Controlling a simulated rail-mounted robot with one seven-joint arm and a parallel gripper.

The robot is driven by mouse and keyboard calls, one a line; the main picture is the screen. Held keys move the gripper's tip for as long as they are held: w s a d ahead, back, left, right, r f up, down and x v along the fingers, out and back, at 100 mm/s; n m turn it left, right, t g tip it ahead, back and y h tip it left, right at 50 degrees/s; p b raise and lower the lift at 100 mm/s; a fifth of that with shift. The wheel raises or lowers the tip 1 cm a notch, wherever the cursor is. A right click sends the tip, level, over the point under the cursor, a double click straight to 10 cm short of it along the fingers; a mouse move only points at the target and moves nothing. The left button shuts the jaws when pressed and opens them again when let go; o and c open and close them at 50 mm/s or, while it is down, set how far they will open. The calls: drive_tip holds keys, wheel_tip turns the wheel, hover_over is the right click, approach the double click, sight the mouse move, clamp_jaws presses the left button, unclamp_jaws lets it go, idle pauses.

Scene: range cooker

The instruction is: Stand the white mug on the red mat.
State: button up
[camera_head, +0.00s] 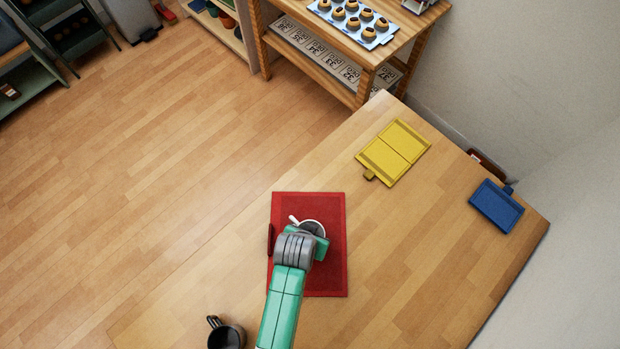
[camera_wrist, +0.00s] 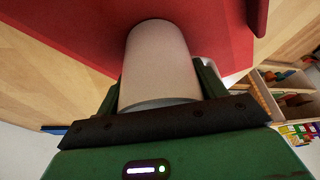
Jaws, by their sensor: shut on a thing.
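The white mug (camera_head: 313,227) is held in my gripper (camera_head: 308,240) over the red mat (camera_head: 330,275), near the mat's middle in the head view. Part of the mug is hidden by my gripper. In the wrist view the mug (camera_wrist: 158,62) sits between the two green fingers, which are shut on it. The red mat (camera_wrist: 75,25) shows behind it. I cannot tell whether the mug's base touches the mat.
A dark mug (camera_head: 226,337) stands at the table's lower left. A yellow mat (camera_head: 384,160) and a blue mat (camera_head: 496,206) lie at the upper right. A wooden shelf (camera_head: 408,60) with a tray of muffins (camera_head: 372,36) stands beyond the table. The table right of the red mat is clear.

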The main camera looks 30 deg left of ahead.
drive_tip(key=shift+w, duration=0.1)
drive_tip(key=o, duration=1.2)
drive_tip(key=shift+c, duration=0.2)
drive_tip(key=p+v, duration=0.1)
drive_tip(key=v, duration=1.1)
drive_tip(key=shift+p, duration=0.4)
